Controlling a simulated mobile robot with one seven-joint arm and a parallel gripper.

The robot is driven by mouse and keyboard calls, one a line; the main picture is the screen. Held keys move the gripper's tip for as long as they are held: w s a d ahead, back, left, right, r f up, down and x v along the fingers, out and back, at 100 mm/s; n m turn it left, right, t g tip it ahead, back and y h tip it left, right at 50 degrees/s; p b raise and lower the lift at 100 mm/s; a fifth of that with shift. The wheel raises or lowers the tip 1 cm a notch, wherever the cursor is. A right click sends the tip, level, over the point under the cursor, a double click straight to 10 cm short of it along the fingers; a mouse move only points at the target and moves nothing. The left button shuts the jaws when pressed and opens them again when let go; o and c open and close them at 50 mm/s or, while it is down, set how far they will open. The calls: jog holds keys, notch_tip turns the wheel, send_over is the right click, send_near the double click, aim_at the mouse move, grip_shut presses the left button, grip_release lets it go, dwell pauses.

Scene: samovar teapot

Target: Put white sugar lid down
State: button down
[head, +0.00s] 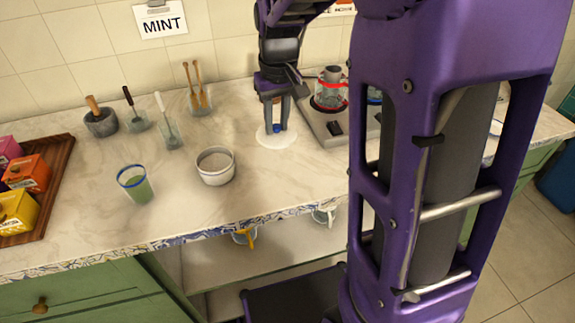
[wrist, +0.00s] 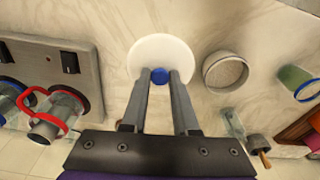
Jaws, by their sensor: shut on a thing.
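The white sugar lid (head: 272,139) is a round white disc with a blue knob. In the head view it is at or just above the marble counter, between the white bowl and the stove; I cannot tell if it touches the counter. My gripper (head: 276,128) points down over it and is shut on the blue knob. In the wrist view the lid (wrist: 160,52) lies beyond the fingertips, with the knob between the fingers (wrist: 158,76). An open white sugar bowl (head: 215,165) stands on the counter to the left of the lid; it also shows in the wrist view (wrist: 208,72).
A metal stove (head: 318,122) with a red-trimmed glass pot (head: 331,92) stands close to the right of the lid. A blue-rimmed green glass (head: 135,186), a mortar (head: 101,122) and a wooden tray (head: 62,165) are to the left. The counter in front of the lid is clear.

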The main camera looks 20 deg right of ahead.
notch_tip(320, 180, down, 10)
jog(key=shift+d+b, duration=0.1)
jog(key=shift+b, duration=0.95)
jog(key=shift+f, duration=0.15)
jog(key=c, duration=0.7)
grip_release()
jog(key=shift+s, duration=0.1)
jog(key=r, duration=0.4)
jog(key=s+r+p, duration=0.1)
jog(key=r, duration=0.3)
jog(key=r+p, duration=0.1)
jog(key=r, duration=0.3)
jog(key=shift+s+r, duration=0.1)
jog(key=shift+s, duration=0.1)
